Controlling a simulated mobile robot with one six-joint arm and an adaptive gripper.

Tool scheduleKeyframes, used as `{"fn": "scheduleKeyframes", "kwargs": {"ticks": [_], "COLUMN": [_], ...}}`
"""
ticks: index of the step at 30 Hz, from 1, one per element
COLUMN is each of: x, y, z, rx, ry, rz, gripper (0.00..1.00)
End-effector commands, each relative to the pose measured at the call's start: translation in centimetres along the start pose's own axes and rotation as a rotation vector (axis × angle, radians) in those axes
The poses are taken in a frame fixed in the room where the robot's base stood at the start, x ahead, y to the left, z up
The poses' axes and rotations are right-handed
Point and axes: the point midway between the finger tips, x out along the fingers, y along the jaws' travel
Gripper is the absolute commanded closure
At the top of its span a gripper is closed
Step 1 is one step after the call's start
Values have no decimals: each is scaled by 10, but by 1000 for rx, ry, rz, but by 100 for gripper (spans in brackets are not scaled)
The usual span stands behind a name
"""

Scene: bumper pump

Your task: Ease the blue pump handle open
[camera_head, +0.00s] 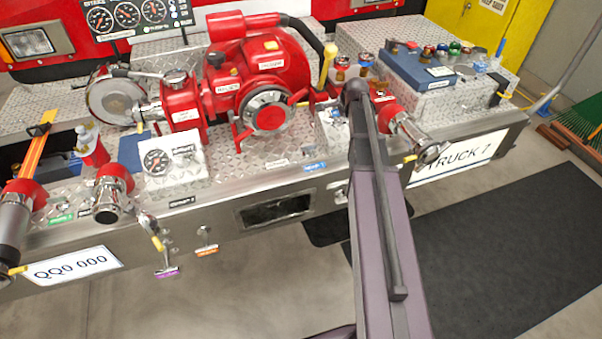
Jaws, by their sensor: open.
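No part is clearly recognisable as the blue pump handle. A small blue and white part (335,113) sits on the silver bumper deck just left of my arm, partly hidden, and I cannot tell whether it is the handle. The red pump (268,85) stands at the middle of the deck. My purple-grey arm rises from the bottom to a dark rounded joint in front of the pump's right side. My gripper is not visible; the arm may hide it.
The bumper front carries levers with a purple tag (166,272) and an orange tag (206,250). A gauge box (156,161) and red-collared outlet (110,194) stand left. Another outlet (405,128) is close right of my arm. Black mat (500,255) and clear floor lie in front.

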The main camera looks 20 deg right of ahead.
Motion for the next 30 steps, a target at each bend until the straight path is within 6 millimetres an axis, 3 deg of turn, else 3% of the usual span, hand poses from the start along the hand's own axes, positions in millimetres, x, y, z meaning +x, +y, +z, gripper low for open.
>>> {"fn": "scheduleKeyframes", "kwargs": {"ticks": [3,30], "x": [10,-76], "y": [1,-1], "z": [0,1], "rx": [0,0], "ry": [0,0], "rz": [0,0], "gripper": [20,20]}}
